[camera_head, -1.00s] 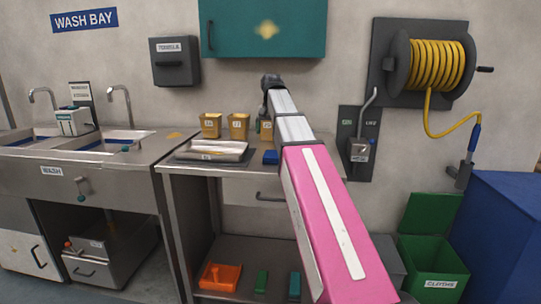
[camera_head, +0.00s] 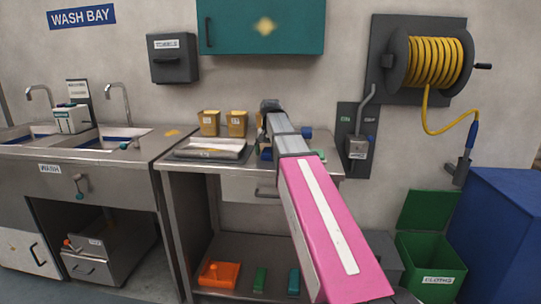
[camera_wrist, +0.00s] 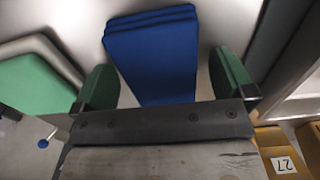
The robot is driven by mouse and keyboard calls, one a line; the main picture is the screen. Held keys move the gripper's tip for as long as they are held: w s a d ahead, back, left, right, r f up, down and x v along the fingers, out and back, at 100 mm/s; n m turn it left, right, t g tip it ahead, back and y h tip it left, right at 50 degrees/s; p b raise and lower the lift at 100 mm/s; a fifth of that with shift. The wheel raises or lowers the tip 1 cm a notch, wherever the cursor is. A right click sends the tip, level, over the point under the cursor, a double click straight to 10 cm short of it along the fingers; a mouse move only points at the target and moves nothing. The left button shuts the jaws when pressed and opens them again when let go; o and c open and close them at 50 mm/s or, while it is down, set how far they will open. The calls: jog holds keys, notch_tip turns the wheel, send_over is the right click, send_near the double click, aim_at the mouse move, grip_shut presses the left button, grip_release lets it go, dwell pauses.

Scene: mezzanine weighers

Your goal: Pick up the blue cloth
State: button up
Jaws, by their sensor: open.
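The blue cloth is a folded, layered pad (camera_wrist: 150,55) in the wrist view, lying on the steel counter. In the head view only a small blue part (camera_head: 266,154) shows beside my arm. My gripper (camera_wrist: 163,72) is open, with its green-padded fingers on either side of the near part of the cloth. I cannot tell whether they touch it or how high they are above the counter. In the head view my arm hides the fingers.
A green cloth (camera_wrist: 35,85) lies left of the blue one in the wrist view. Yellow bins (camera_head: 237,124) and a dark tray with a pale stack (camera_head: 208,148) stand on the counter (camera_head: 185,166). The wall is close behind. A green bin (camera_head: 430,262) stands on the right.

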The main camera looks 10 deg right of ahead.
aim_at(270, 150)
jog(key=c, duration=1)
jog(key=shift+o, duration=0.2)
jog(key=shift+r, duration=0.1)
jog(key=shift+r, duration=0.5)
notch_tip(270, 150, up, 3)
jog(key=shift+f, duration=0.2)
jog(key=s+a+r, duration=0.5)
jog(key=a+r, duration=0.2)
jog(key=a, duration=0.3)
jog(key=shift+a, duration=0.25)
